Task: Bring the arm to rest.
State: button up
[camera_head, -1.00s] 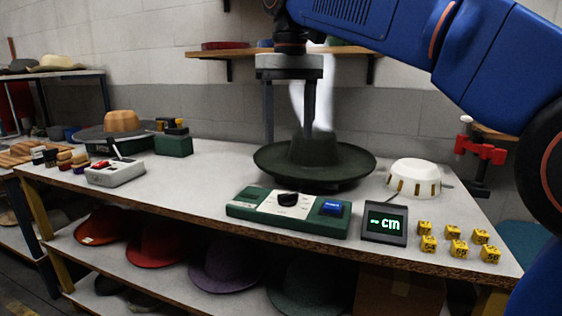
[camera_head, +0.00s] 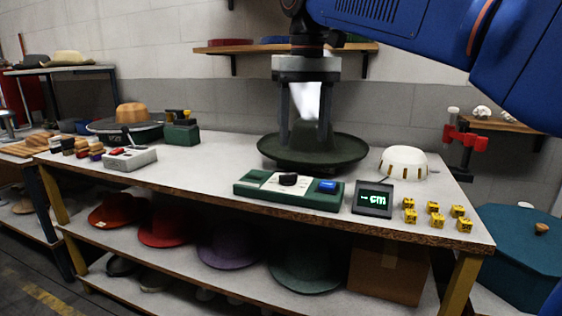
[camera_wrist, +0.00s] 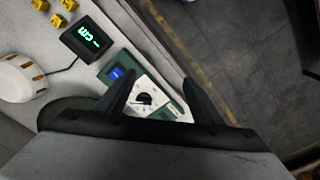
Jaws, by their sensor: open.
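My gripper (camera_head: 311,118) hangs down from my blue arm with its two fingers apart and nothing seen between them. In the head view it overlaps the dark green hat (camera_head: 318,153), which sits on the bench; I cannot tell the exact gap. In the wrist view the open fingers (camera_wrist: 155,92) frame the green control box (camera_wrist: 116,75) with its dial. That box also shows in the head view (camera_head: 245,192), in front of the hat, with a black knob and a blue button.
A small display (camera_head: 373,200) reads "- cm". Several yellow cubes (camera_head: 432,208) and a white slotted dome (camera_head: 403,164) are on the right of the bench (camera_head: 215,168). A red clamp (camera_head: 466,138) stands behind. A wall shelf (camera_head: 225,49) is behind my gripper. Hats lie on the lower shelf.

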jog(key=s+d+f+m+t, duration=0.1)
jog(key=s+d+f, duration=0.3)
jog(key=d+f, duration=0.45)
jog(key=s+d+f+m+t, duration=0.1)
jog(key=s+d+f, duration=0.7)
jog(key=f, duration=0.4)
jog(key=s+d+f+m+t, duration=0.2)
jog(key=s+d+f, duration=0.5)
jog(key=f, duration=0.6)
jog(key=shift+s+d, duration=0.35)
jog(key=shift+s, duration=0.7)
